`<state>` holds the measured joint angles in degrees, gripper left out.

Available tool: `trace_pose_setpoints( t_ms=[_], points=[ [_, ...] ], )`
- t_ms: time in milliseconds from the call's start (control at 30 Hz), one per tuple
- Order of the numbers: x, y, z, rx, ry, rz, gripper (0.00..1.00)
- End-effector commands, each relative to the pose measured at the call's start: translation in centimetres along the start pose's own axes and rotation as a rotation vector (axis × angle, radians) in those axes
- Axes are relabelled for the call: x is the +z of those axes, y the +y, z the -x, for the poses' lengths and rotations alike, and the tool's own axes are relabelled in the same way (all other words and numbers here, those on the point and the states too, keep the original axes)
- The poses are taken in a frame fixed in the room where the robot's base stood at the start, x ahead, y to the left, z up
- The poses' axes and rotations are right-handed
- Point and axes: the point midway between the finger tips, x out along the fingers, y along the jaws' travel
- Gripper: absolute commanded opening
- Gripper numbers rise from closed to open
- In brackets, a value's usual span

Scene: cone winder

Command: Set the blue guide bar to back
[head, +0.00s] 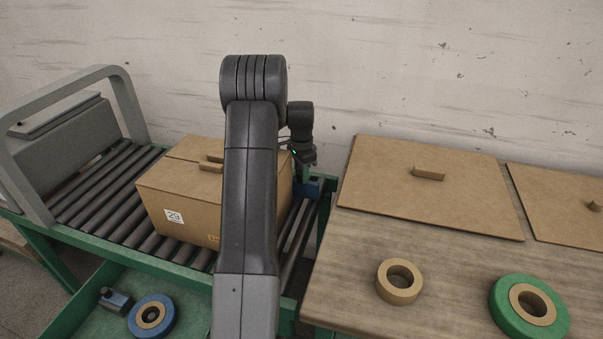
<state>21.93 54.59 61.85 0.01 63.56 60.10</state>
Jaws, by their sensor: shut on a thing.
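The blue guide bar (329,184) shows only as a small blue piece at the right end of the roller conveyor (108,212), behind the cardboard box. Most of it is hidden by my arm and gripper. My gripper (308,166) is at the bar's visible part, pointing down, and is shut on it. The fingertips themselves are mostly hidden. I cannot tell from this view how far back the bar stands.
A green tray below holds a blue tape roll (136,322). The wooden table (345,265) at right carries flat boards (460,190), a tan ring (380,285) and a green roll (505,318).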

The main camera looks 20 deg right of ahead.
Motion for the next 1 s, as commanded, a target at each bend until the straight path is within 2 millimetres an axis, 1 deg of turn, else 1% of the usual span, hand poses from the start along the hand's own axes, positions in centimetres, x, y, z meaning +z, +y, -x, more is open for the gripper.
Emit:
trace_pose_setpoints(
  t_ms=[167, 500, 700, 833, 1000],
  points=[
    [-0.6, -0.6, 0.1, 0.0, 0.001, 0.0, 0.0],
    [-4.3, -4.3, 0.3, -0.002, 0.002, 0.0, 0.0],
    [-6.2, -6.2, 0.3, -0.003, 0.002, -0.001, 0.0],
    [-7.0, -7.0, 0.3, -0.003, 0.003, -0.001, 0.0],
    [-7.5, -7.5, 0.2, -0.005, 0.004, 0.0, 0.0]
  ],
)
